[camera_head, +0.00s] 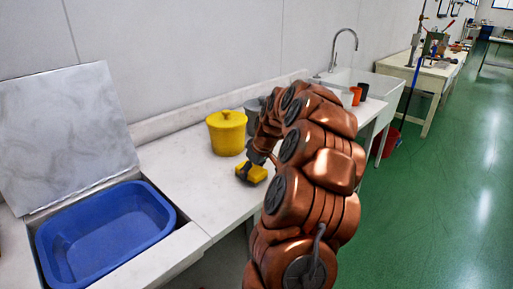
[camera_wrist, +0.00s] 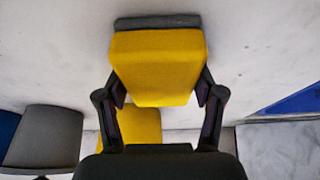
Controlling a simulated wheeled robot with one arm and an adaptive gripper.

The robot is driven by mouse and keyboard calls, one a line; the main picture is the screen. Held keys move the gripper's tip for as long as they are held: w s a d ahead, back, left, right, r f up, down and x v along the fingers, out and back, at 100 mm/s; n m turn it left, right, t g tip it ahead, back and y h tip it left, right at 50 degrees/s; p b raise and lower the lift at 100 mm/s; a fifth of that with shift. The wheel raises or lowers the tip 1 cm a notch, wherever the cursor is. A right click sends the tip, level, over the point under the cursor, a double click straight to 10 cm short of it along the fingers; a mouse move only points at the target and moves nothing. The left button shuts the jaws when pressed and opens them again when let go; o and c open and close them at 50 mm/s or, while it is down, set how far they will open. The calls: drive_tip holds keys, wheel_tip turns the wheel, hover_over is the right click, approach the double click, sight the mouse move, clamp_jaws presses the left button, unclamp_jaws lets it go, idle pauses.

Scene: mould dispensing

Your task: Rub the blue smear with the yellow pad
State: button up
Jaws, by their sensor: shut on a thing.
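The yellow pad (camera_head: 256,174) is held in my gripper (camera_head: 247,168) just over the white counter, in front of the yellow lidded pot. In the wrist view the yellow pad (camera_wrist: 158,65), with a grey strip along its far edge, sits between the two black fingers of my gripper (camera_wrist: 160,95), which are shut on its sides. I cannot tell whether the pad touches the counter. No blue smear shows in either view; the pad or my arm may hide it.
A yellow lidded pot (camera_head: 227,133) and a grey pot (camera_head: 253,112) stand behind the pad. A blue basin (camera_head: 105,235) is sunk at the left, beside a raised marble-like panel (camera_head: 65,130). Orange and black cups (camera_head: 362,91) stand near the sink (camera_head: 385,88). Counter (camera_head: 185,175) left of the pad is clear.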

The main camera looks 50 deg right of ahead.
drive_tip(key=shift+d, duration=1.15)
drive_tip(key=shift+r+p, duration=0.4)
drive_tip(key=shift+r, duration=3.75)
